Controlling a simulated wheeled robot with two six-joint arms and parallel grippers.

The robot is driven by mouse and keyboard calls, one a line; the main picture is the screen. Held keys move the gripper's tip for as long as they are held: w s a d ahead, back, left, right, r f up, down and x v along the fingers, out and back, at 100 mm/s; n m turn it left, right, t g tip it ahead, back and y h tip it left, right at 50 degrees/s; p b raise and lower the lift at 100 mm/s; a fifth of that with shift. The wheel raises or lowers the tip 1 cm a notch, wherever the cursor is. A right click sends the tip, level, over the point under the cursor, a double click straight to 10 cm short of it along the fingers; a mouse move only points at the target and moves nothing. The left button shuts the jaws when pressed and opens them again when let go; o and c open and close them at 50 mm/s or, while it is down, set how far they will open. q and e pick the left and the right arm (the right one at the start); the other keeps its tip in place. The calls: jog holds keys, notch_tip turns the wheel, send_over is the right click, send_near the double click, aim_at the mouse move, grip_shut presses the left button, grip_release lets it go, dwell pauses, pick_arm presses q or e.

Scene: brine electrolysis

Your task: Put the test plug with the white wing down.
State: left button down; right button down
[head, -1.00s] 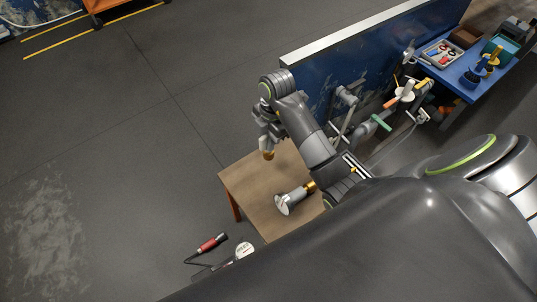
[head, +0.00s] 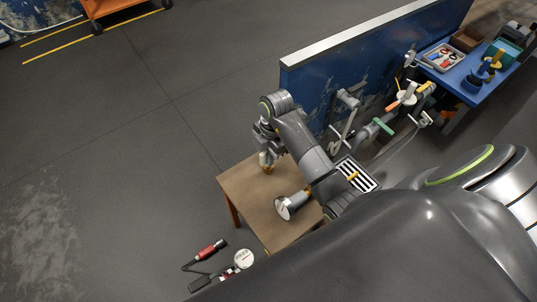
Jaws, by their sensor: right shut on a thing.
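My right gripper (head: 266,147) is over the far part of a small brown wooden table (head: 245,192) and is shut on a small plug (head: 267,168). The plug has a brass-coloured lower end and a pale part above it, which looks like the white wing. It points down; I cannot tell whether its end touches the tabletop. A larger silver plug-like piece (head: 290,206) with a round face and a brass end lies on its side nearer to me. My left gripper is not in view.
A blue panel (head: 310,92) with pipes and coloured valve handles (head: 384,126) stands close to the right of the table. A blue bench (head: 459,76) holds a tray and tools. A red-and-black device (head: 211,249) and a white round gauge (head: 244,258) show below the table's left edge.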

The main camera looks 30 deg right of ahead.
jog(key=shift+f, duration=0.2)
jog(key=c, duration=1.5)
grip_release()
jog(key=shift+r, duration=0.1)
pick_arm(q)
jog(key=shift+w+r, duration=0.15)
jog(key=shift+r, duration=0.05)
pick_arm(e)
jog(key=shift+o, duration=0.2)
jog(key=shift+r, duration=0.1)
